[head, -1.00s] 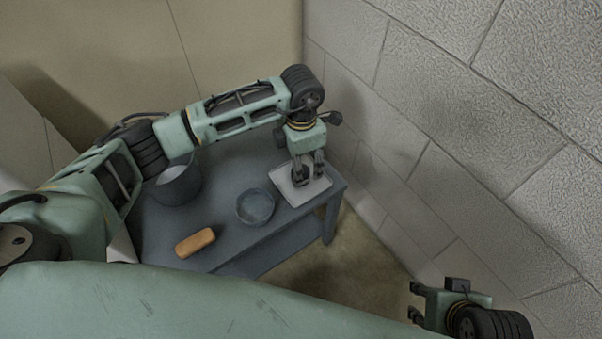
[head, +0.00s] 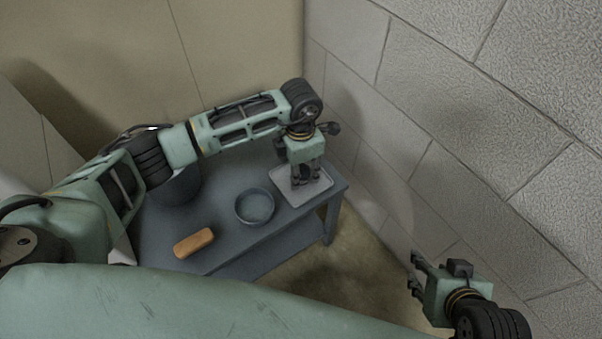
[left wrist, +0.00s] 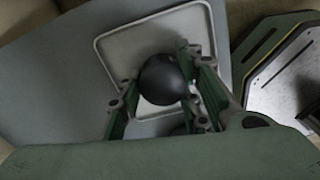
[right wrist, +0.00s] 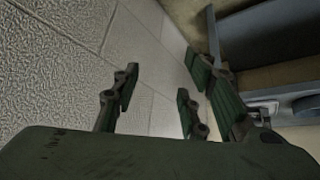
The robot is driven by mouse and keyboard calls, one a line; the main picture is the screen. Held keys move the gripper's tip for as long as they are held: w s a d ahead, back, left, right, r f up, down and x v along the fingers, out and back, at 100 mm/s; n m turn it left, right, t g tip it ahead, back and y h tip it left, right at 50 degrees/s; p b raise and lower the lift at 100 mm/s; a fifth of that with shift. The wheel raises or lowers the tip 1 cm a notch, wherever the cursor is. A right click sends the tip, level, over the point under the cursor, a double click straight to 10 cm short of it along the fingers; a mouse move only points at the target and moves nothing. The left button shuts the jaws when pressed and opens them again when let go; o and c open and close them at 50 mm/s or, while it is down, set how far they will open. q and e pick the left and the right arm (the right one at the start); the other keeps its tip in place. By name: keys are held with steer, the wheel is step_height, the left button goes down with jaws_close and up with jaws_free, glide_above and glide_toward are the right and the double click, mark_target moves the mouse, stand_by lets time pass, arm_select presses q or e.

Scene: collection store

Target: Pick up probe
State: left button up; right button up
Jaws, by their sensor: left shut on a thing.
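My left gripper (head: 306,178) points down over the pale, rimmed tray (head: 318,190) at the table's right end. In the left wrist view it is shut on the probe (left wrist: 164,78), which shows as a smooth black rounded top between the fingers (left wrist: 158,96). The tray (left wrist: 122,47) lies beneath it. The lower part of the probe is hidden, so I cannot tell whether it touches the tray. My right gripper (head: 416,274) is open and empty, off to the right near the wall. Its spread fingers (right wrist: 160,105) show in the right wrist view.
The grey table (head: 225,235) also holds a round bowl (head: 256,206), an orange-brown block (head: 194,243) and a dark bucket (head: 176,187), partly behind my left arm. A block wall (head: 400,150) stands close on the right.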

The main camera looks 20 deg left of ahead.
arm_select(q)
steer(key=c, duration=0.4)
steer(key=shift+r, duration=0.15)
steer(key=shift+r, duration=0.2)
step_height(320, 180, up, 4)
steer(key=shift+f+p, duration=0.1)
steer(key=shift+p, duration=0.55)
steer(key=d+r, duration=0.2)
steer(key=d, duration=0.2)
steer(key=w+d+r, duration=0.1)
steer(key=d+r, duration=0.1)
steer(key=d, duration=0.1)
steer(key=d+r+p, duration=0.1)
steer(key=d+r, duration=0.1)
steer(key=d, duration=0.2)
steer(key=shift+w+d+r, duration=0.2)
steer(key=shift+d+r, duration=0.1)
arm_select(e)
steer(key=s+d+g, duration=0.2)
steer(key=s+g, duration=0.1)
steer(key=s, duration=0.3)
steer(key=shift+s+f+h, duration=0.35)
steer(key=shift+f+h, duration=0.05)
